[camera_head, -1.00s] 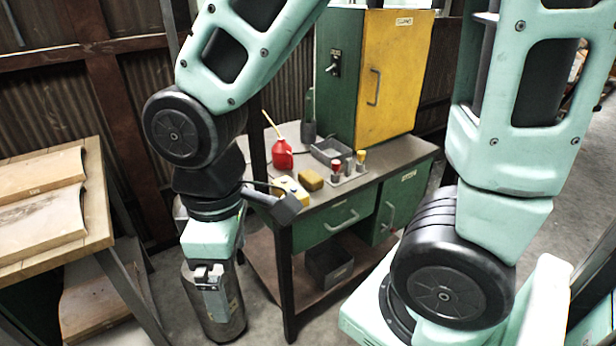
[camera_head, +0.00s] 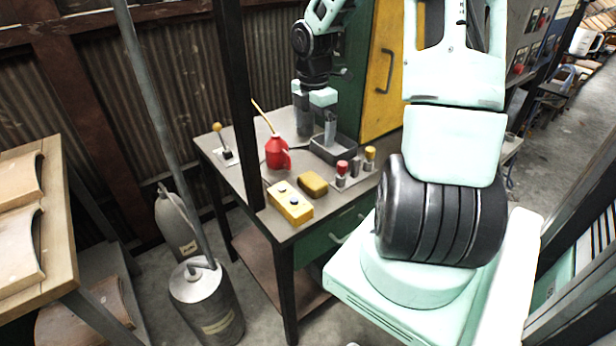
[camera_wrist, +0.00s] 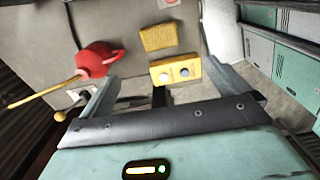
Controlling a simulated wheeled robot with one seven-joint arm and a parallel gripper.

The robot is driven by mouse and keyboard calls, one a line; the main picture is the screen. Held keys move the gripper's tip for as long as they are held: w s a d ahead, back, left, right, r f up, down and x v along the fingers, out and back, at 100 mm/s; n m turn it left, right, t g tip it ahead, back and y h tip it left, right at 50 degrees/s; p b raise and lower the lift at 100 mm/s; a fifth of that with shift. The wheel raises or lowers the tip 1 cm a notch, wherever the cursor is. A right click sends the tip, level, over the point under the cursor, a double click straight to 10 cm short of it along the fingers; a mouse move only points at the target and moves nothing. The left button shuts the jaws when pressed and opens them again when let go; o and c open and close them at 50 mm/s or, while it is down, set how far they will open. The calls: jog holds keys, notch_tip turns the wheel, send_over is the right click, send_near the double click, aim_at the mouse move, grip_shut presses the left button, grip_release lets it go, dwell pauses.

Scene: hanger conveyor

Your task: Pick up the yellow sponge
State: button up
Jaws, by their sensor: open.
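The yellow sponge (camera_head: 313,184) lies flat on the grey worktable (camera_head: 238,182), beside a yellow button box (camera_head: 290,203). In the wrist view the sponge (camera_wrist: 157,38) shows beyond the button box (camera_wrist: 175,72), ahead of the fingertips and clear of them. My gripper (camera_head: 317,138) is raised over the back of the table, behind the sponge and near the red oil can. Its fingers (camera_wrist: 162,92) are spread apart with nothing held between them.
A red oil can (camera_head: 277,152) with a long spout stands left of the sponge. A grey bin (camera_head: 338,149) and red- and yellow-topped pieces (camera_head: 342,174) are close behind and right. A yellow-knobbed lever (camera_head: 225,145) is at the left. A dark post (camera_head: 243,105) rises in front.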

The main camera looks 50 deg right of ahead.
jog(key=d, duration=0.1)
jog(key=b, duration=0.2)
send_over(313, 180)
jog(key=f, duration=0.8)
jog(key=d+f, duration=0.1)
jog(key=f, duration=0.3)
jog(key=shift+w+a+f+b, duration=0.1)
jog(key=shift+a+f+b, duration=0.15)
jog(key=shift+f, duration=1.15)
jog(key=shift+a+f+b, duration=0.1)
jog(key=shift+a+f, duration=0.1)
jog(key=shift+f, duration=1.15)
jog(key=c, duration=1)
